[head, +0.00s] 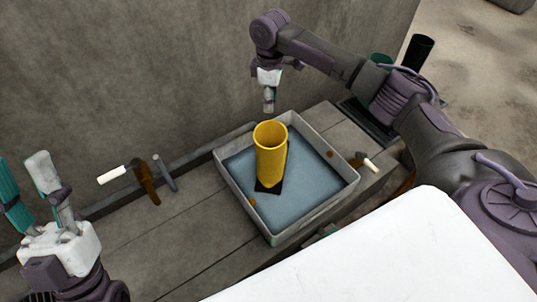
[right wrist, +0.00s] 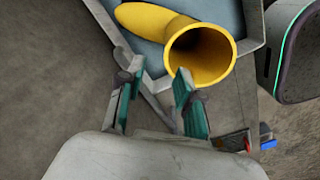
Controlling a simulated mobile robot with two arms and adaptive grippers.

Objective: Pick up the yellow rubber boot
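The yellow rubber boot (head: 271,150) stands upright in a grey tray (head: 226,178) with a blue-grey floor, its open top facing up and a dark patch at its foot. In the right wrist view the boot (right wrist: 205,55) shows its round opening just beyond the fingers. My right gripper (head: 268,100) is above and behind the boot, apart from it. In the right wrist view its two fingers (right wrist: 156,82) are spread with nothing between them. My left gripper (head: 24,172) is open and empty at the far left, away from the tray.
The tray rests on a grey ledge (head: 190,225) against a concrete wall. A white-handled tool (head: 112,175) lies left of the tray, and another white-handled thing (head: 369,164) lies right of it. A black cylindrical thing (head: 415,52) stands behind my right arm. A white surface (head: 400,255) fills the front.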

